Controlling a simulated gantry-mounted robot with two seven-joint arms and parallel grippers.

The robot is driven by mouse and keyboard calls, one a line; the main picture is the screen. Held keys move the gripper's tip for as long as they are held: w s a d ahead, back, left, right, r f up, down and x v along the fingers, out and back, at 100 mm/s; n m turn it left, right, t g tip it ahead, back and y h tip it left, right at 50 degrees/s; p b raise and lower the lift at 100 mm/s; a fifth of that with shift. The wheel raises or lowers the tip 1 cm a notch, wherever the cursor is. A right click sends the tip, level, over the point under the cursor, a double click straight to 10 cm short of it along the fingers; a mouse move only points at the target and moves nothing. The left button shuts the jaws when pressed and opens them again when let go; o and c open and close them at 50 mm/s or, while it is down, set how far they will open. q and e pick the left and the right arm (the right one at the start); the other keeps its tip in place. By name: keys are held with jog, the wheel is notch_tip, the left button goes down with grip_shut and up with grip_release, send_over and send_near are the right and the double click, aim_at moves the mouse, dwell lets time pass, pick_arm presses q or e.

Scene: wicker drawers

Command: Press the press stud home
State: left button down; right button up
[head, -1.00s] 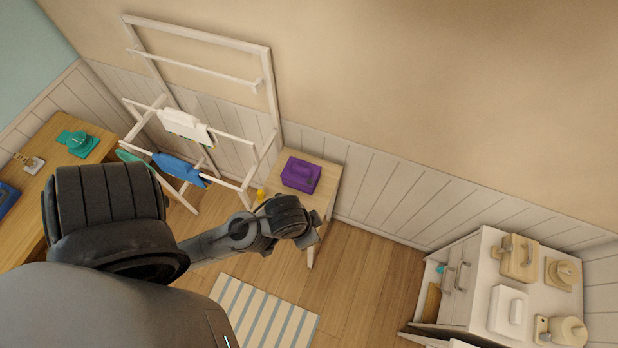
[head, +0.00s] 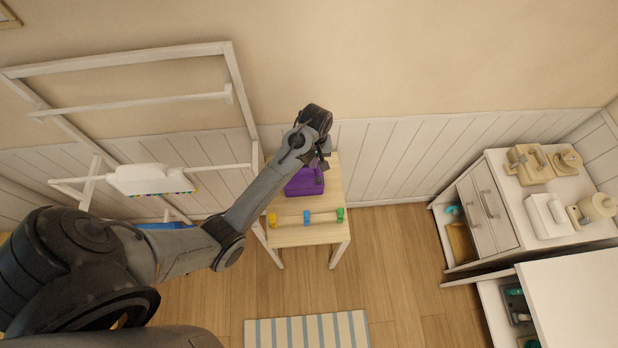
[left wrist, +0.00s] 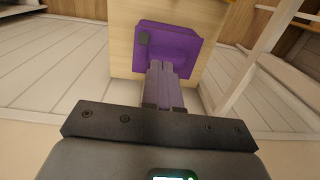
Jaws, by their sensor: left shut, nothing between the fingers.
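A purple block-like item (head: 303,184) sits on a small wooden table (head: 295,236) against the wall. In the left wrist view the purple item (left wrist: 183,47) shows a small dark square (left wrist: 144,38) near one corner. I cannot tell for sure whether this is the press stud. My left gripper (head: 323,163) is shut and empty, at the back of the purple item and partly covering it in the head view. Purple-grey bars stretch from the gripper toward the item in the left wrist view; whether they touch it is unclear. My right gripper is out of view.
A row of yellow, blue and green pieces (head: 307,217) lies at the table's front. A white drying rack (head: 242,90) stands to the left. White drawers (head: 490,215) with several beige and white items stand to the right. A striped rug (head: 307,332) lies on open floor.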

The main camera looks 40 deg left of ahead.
aim_at(317, 180)
pick_arm(q)
jog(key=shift+t, duration=0.3)
jog(key=f, duration=0.4)
jog(key=w+f, duration=0.1)
jog(key=f, duration=0.3)
jog(key=w+f, duration=0.1)
jog(key=f, duration=0.3)
jog(key=shift+d, duration=0.15)
jog(key=shift+f, duration=0.35)
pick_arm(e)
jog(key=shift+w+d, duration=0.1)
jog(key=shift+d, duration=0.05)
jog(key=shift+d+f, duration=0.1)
